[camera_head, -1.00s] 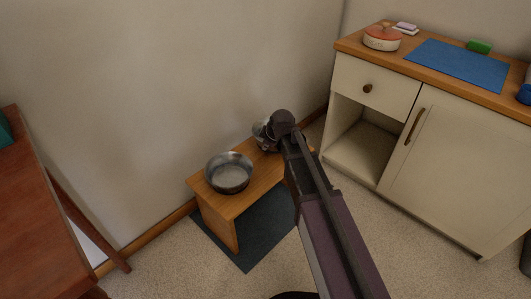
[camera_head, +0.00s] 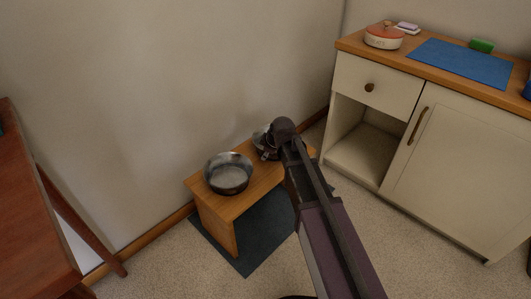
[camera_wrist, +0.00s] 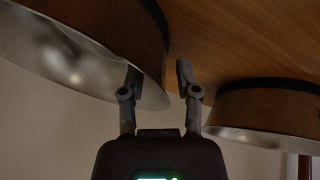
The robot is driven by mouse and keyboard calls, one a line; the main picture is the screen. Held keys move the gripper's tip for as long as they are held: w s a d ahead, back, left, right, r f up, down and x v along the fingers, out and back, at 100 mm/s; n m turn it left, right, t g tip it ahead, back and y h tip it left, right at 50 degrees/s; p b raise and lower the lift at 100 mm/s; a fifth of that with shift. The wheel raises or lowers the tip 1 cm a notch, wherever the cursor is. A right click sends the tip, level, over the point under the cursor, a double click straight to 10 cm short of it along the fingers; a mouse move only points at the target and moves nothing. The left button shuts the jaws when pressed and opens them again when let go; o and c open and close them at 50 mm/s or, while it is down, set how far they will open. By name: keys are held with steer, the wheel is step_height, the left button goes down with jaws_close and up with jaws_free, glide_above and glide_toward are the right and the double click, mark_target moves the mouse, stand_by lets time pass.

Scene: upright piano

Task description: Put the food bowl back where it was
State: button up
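Two metal bowls are on a small wooden stand against the wall. One bowl (camera_head: 228,174) sits upright at the stand's left end. The other bowl (camera_head: 261,143) is at the right end, partly hidden by my gripper (camera_head: 270,156). I cannot tell by look which is the food bowl. In the wrist view, a large near bowl (camera_wrist: 75,60) fills the left, and another bowl (camera_wrist: 265,110) is at right. My gripper (camera_wrist: 158,75) is open, its fingers apart, with the near bowl's edge showing between them. Whether a finger touches it is unclear.
The wooden stand (camera_head: 230,207) stands on a dark mat (camera_head: 255,240). A cream cabinet (camera_head: 440,160) with an open lower compartment is at right, with a pot (camera_head: 384,36) and blue mat on top. A reddish table (camera_head: 30,220) is at left.

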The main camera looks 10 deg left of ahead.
steer(key=shift+r, duration=0.2)
steer(key=p+v, duration=1)
steer(key=v, duration=0.1)
steer(key=shift+s+r+p, duration=0.2)
steer(key=shift+r+p, duration=0.1)
steer(key=shift+p, duration=0.05)
stand_by(0.3)
steer(key=shift+d, duration=0.15)
stand_by(0.6)
steer(key=s+d+f+m+g+h, duration=0.1)
steer(key=s+d+m+g, duration=0.1)
steer(key=s+d+m, duration=0.5)
steer(key=s+d+f+m+g+h, duration=0.1)
steer(key=s+d+m+g+h, duration=0.1)
steer(key=s+d+m, duration=0.6)
steer(key=d, duration=0.6)
steer(key=shift+m+h, duration=0.3)
steer(key=shift+d, duration=0.15)
step_height(320, 180, up, 48)
steer(key=p, duration=4.8)
